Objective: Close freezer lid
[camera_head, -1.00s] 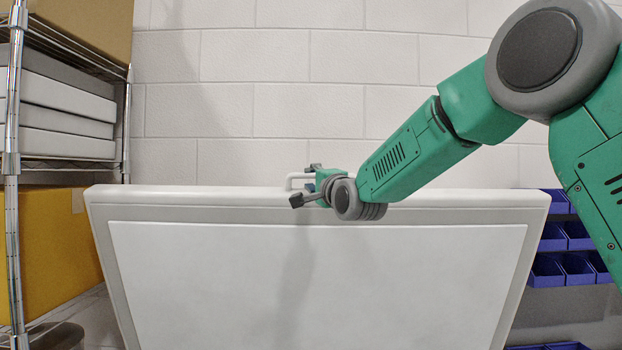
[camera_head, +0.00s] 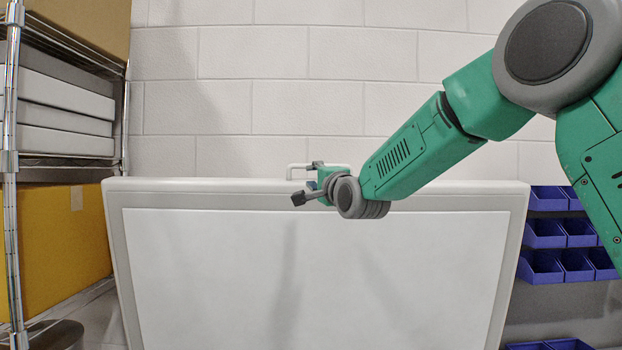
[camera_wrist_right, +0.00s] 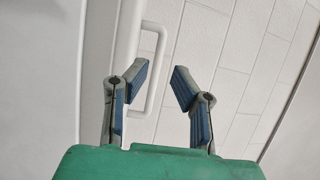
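The white freezer lid (camera_head: 315,275) stands raised, its inner panel facing me and filling the lower middle of the head view. A white bar handle (camera_head: 291,168) shows just above its top edge. My right gripper (camera_head: 306,183) is at that top edge, in front of the handle. In the right wrist view, my right gripper (camera_wrist_right: 161,78) has its two fingers spread apart, and the handle (camera_wrist_right: 162,50) shows between and beyond the fingertips; I cannot tell whether they touch it. The freezer body is not visible. My left gripper is not in view.
A wire shelf (camera_head: 70,160) with boxes stands at the left, close to the lid's side. Blue bins (camera_head: 545,235) hang at the right behind the lid. A white block wall (camera_head: 310,95) is behind. A dark rounded object (camera_head: 55,335) is at the lower left.

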